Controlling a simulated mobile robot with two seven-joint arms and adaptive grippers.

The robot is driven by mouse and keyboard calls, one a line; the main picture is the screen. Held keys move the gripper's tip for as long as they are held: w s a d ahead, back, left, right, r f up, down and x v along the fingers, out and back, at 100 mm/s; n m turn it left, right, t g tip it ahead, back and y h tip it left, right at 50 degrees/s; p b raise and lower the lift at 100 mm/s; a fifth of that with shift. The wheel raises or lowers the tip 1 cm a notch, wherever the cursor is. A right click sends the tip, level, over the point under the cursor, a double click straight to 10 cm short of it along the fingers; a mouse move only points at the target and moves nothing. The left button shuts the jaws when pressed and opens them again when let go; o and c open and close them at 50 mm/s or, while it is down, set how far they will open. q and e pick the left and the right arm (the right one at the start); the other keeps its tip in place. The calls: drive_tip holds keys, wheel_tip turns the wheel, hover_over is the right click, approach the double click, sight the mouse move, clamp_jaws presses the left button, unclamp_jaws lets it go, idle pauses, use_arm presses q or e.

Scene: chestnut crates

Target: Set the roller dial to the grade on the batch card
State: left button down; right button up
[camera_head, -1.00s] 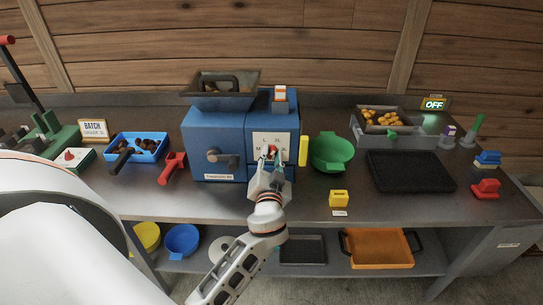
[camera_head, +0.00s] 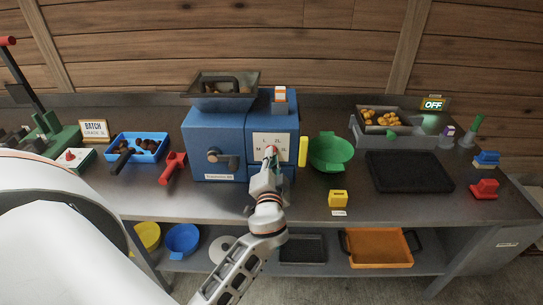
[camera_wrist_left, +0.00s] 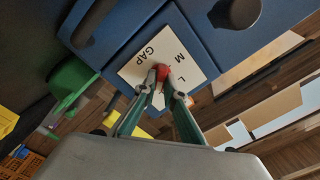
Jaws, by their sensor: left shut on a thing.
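The blue roller machine (camera_head: 216,135) stands in the middle of the bench. A white dial plate (camera_head: 285,146) with grade letters is on its front right; L and M show, and the wrist view also shows GAP on the plate (camera_wrist_left: 133,69). The dial's red knob (camera_wrist_left: 160,72) is at the plate's middle. My left gripper (camera_wrist_left: 160,86) is shut on this red knob; it also shows in the head view (camera_head: 271,157). The fingers hide where the dial points. The batch card (camera_head: 94,129) stands at the back left; its small grade line seems to read 2L. My right gripper is out of view.
A yellow bar (camera_head: 303,151) and a green bowl (camera_head: 331,153) sit just right of the dial. A red scoop (camera_head: 173,166) and a blue tray (camera_head: 125,143) of chestnuts lie left. A yellow block (camera_head: 338,198) stands at the front; a black tray (camera_head: 409,171) is right.

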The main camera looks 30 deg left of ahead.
use_arm(q)
drive_tip(key=shift+w+r+m+p, duration=0.1)
drive_tip(key=shift+m+p, duration=0.5)
drive_tip(key=shift+m, duration=1.3)
drive_tip(key=shift+w+r+m+p, duration=0.1)
drive_tip(key=shift+m+p, duration=0.45)
drive_tip(key=shift+m, duration=1.35)
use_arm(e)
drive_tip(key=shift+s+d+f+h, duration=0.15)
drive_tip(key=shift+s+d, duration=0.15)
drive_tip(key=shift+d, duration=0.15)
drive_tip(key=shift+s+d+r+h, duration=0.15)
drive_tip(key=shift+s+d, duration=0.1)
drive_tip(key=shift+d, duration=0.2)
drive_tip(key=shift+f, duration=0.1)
use_arm(q)
drive_tip(key=shift+a, duration=0.1)
drive_tip(key=c, duration=2.1)
unclamp_jaws()
drive_tip(key=shift+s, duration=0.1)
drive_tip(key=shift+c, duration=0.2)
drive_tip(key=shift+f, duration=0.1)
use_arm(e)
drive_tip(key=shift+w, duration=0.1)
